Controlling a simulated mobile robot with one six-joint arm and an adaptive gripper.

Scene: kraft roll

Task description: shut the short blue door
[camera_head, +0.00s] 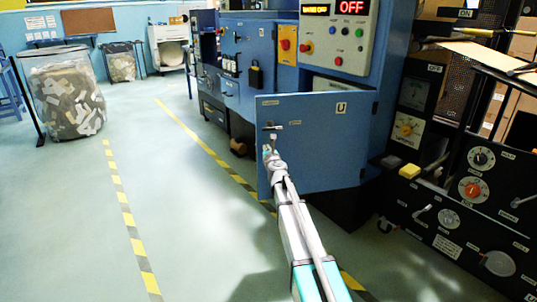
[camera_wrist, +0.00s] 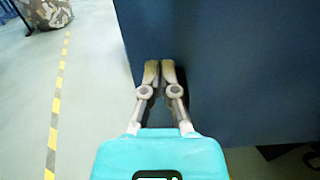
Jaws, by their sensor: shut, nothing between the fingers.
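The short blue door (camera_head: 325,150) stands open, swung out from the blue machine, with a "U" label near its upper right. A small dark handle (camera_head: 272,127) sits near its left edge. My gripper (camera_head: 267,149) is just below the handle, in front of the door's left part. In the wrist view my gripper (camera_wrist: 160,68) is shut and empty, its fingertips at the left part of the dark blue door panel (camera_wrist: 235,70). I cannot tell whether the tips touch the panel.
A control panel (camera_head: 338,35) with a red "OFF" display is above the door. A black machine with dials (camera_head: 470,190) stands to the right. A clear bin of scraps (camera_head: 65,95) is at the left. The floor between the yellow-striped lines (camera_head: 185,190) is clear.

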